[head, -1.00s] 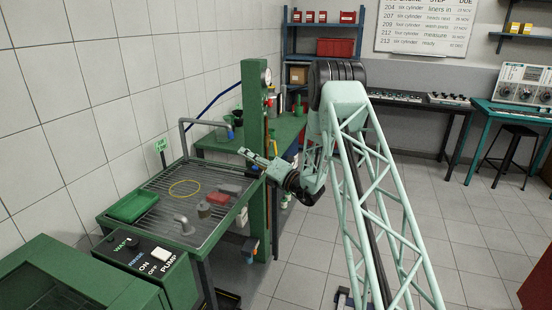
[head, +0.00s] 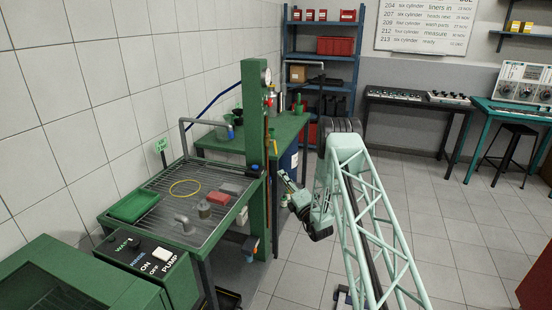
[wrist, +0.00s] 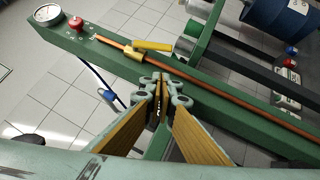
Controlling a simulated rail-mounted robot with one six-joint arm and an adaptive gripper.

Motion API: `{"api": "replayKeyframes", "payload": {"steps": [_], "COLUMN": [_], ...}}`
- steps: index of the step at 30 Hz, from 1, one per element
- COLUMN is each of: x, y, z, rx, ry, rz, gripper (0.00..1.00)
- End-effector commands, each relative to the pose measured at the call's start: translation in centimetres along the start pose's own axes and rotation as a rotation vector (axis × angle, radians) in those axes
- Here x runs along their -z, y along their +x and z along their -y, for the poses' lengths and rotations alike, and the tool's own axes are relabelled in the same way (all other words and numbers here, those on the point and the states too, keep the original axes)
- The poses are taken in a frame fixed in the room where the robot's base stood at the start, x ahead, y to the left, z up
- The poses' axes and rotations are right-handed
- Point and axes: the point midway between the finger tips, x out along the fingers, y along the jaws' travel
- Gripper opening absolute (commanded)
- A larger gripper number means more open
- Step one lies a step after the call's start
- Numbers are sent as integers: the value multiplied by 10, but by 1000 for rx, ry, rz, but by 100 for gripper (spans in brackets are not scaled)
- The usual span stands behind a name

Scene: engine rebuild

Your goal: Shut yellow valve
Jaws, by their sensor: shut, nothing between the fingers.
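The yellow valve handle (wrist: 152,46) shows in the wrist view, above my fingertips in the picture. It joins a brass body (wrist: 133,54) on a copper pipe (wrist: 225,90) along the green column, and sticks out at an angle to the pipe. In the head view a small yellow bit (head: 275,147) at the column's right side looks like this handle. My gripper (wrist: 162,82) is shut and empty, its fingertips together, apart from the handle in the picture. In the head view my gripper (head: 284,175) is to the right of the green column, below the yellow bit.
The green column (head: 254,120) carries a gauge (wrist: 48,14) and a red knob (wrist: 75,23). A blue drum (wrist: 280,22) stands beyond it. A wash tray (head: 160,235) with parts lies left of the column. Open tiled floor (head: 440,230) is on the right.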

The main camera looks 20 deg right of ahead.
Motion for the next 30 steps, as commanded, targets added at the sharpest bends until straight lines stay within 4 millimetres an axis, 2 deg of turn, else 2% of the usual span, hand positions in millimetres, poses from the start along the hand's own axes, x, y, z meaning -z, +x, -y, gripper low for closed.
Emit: {"api": "replayKeyframes", "payload": {"steps": [17, 23, 30], "x": [0, 0, 0], "y": [6, 21, 49], "z": [0, 0, 0], "rx": [0, -1, -2], "ry": [0, 0, -1], "rz": [1, 1, 0], "gripper": [0, 0, 0]}}
